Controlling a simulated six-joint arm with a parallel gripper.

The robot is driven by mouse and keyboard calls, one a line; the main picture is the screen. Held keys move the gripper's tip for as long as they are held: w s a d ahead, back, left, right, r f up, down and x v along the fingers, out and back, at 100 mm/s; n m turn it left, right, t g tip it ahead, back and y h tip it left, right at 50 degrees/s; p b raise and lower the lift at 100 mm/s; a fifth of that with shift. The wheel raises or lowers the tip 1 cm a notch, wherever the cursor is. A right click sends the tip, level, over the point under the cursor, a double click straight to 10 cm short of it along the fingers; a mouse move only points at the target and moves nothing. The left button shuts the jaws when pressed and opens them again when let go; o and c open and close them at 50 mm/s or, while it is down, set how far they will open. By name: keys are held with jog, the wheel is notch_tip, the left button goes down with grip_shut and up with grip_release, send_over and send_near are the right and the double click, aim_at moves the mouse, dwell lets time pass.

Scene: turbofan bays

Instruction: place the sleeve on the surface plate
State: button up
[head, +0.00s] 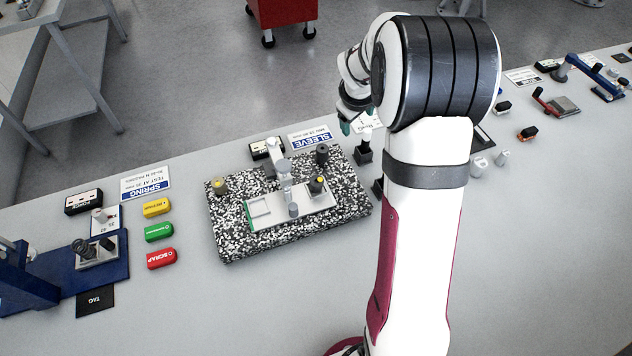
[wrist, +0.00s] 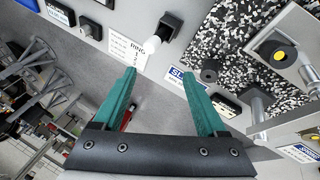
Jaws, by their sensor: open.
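The speckled black-and-white surface plate (head: 230,238) lies on the bench left of my arm; part of it shows in the wrist view (wrist: 223,38). A dark cylinder with a hole in its top (head: 322,153) stands near the plate's back right corner, by the SLEEVE card (head: 310,138). A pale cylinder (head: 366,140) stands upright in a black block just off the plate, and shows in the wrist view (wrist: 161,34). I cannot tell which piece is the sleeve. My gripper (wrist: 160,74) is open and empty, above the bench's far side, apart from the pale cylinder.
Yellow, green and red blocks (head: 160,232) lie left. Small pale cylinders (head: 479,165) stand right of my arm. The front bench is clear.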

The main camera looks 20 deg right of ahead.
aim_at(317, 179)
jog(key=s+a+r+m+g+y, duration=0.3)
jog(key=s+a+r+m+g, duration=0.25)
jog(key=a, duration=0.55)
jog(key=shift+n+t, duration=0.25)
jog(key=shift+t, duration=0.3)
jog(key=f, duration=0.9)
jog(key=a+f, duration=0.1)
jog(key=f, duration=0.4)
jog(key=shift+s, duration=0.3)
jog(key=shift+r, duration=0.1)
grip_shut()
